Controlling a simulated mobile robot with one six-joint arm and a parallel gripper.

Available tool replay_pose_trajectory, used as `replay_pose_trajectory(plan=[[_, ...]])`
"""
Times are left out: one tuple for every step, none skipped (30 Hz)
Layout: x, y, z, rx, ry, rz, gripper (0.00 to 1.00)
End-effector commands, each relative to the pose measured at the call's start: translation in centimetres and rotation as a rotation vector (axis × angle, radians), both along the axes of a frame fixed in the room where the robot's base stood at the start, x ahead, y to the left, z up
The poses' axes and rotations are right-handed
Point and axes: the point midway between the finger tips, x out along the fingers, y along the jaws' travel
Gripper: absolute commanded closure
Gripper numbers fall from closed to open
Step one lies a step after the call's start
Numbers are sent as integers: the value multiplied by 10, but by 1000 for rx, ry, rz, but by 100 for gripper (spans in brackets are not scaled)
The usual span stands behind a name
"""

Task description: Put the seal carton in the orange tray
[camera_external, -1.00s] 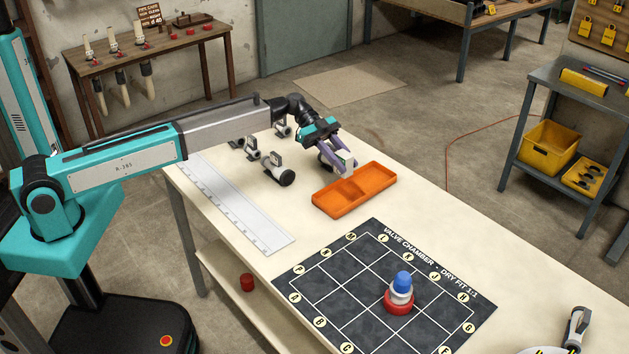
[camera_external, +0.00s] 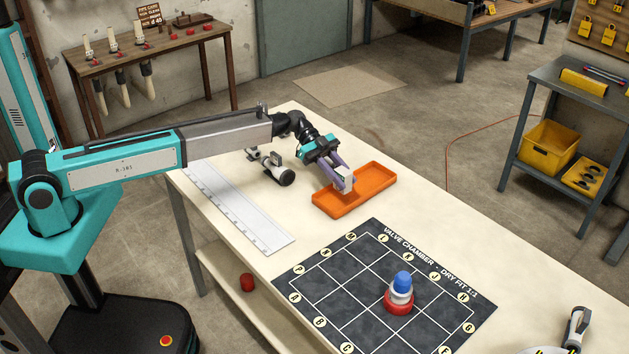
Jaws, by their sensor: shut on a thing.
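The orange tray (camera_external: 378,186) lies on the cream workbench, behind the black grid mat. My gripper (camera_external: 345,182) is at the tray's left part, with its fingers pointing down. It is shut on a small whitish box, the seal carton (camera_external: 347,180). The carton is over or just inside the tray's left half. I cannot tell whether it touches the tray floor. The fingers hide part of the carton and part of the tray's back rim.
A long steel ruler (camera_external: 235,208) lies along the bench's left side. The grid mat (camera_external: 352,285) bears a stacked red, white and blue piece (camera_external: 401,292). The bench right of the tray is clear.

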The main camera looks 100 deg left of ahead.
Motion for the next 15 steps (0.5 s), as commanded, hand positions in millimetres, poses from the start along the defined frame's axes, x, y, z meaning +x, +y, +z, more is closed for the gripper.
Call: replay_pose_trajectory(plan=[[0, 0, -2, -1, 1, 0, 95], [0, 0, -3, -1, 1, 0, 95], [0, 0, -6, -1, 1, 0, 95], [0, 0, -8, -1, 1, -1, 95], [0, 0, -11, -1, 1, -1, 95], [0, 0, -15, -1, 1, -1, 95], [0, 0, -18, -2, 2, 0, 95], [0, 0, -21, -2, 2, 0, 95], [0, 0, -25, -2, 2, 0, 95], [0, 0, -28, -1, 1, -1, 95], [0, 0, -30, -1, 1, -1, 95], [0, 0, -33, 0, 0, 0, 95], [0, 0, -34, 0, 0, 0, 95], [0, 0, -35, 0, 0, 0, 95], [0, 0, -36, 0, 0, 0, 95]])
